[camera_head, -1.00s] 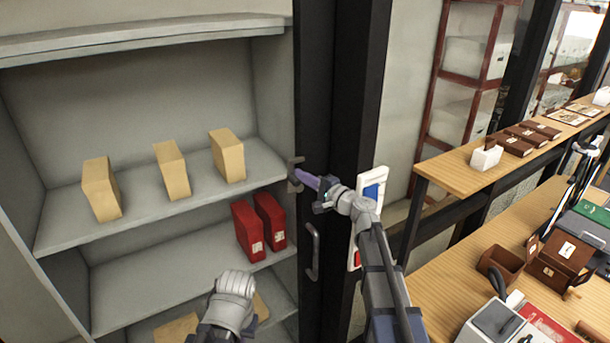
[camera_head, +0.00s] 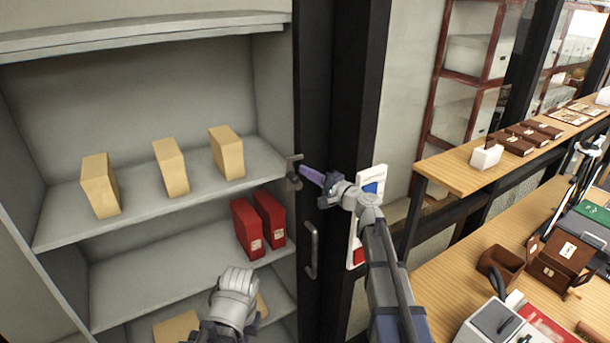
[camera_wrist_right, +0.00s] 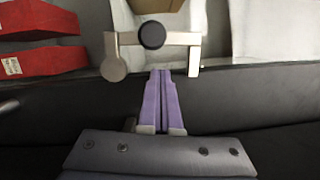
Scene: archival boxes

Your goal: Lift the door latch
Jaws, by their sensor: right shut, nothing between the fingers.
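The door latch (camera_head: 291,172) is a small metal piece at the left edge of the dark upright post beside the shelves. In the right wrist view the latch (camera_wrist_right: 182,39) is a pale bar with a dark round knob and a rounded end at left. My right gripper (camera_head: 303,170) has purple fingers pressed together with nothing between them. In the right wrist view its tips (camera_wrist_right: 160,72) sit just below the bar in the picture, close to it; I cannot tell whether they touch. My left gripper's fingers do not show; only a grey part of my left arm does.
Grey shelves hold several tan boxes (camera_head: 170,167) and two red boxes (camera_head: 247,228). A handle (camera_head: 312,250) stands out from the dark post below the latch. A white panel (camera_head: 368,215) is behind my right arm. Wooden tables (camera_head: 455,172) with objects stand at right.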

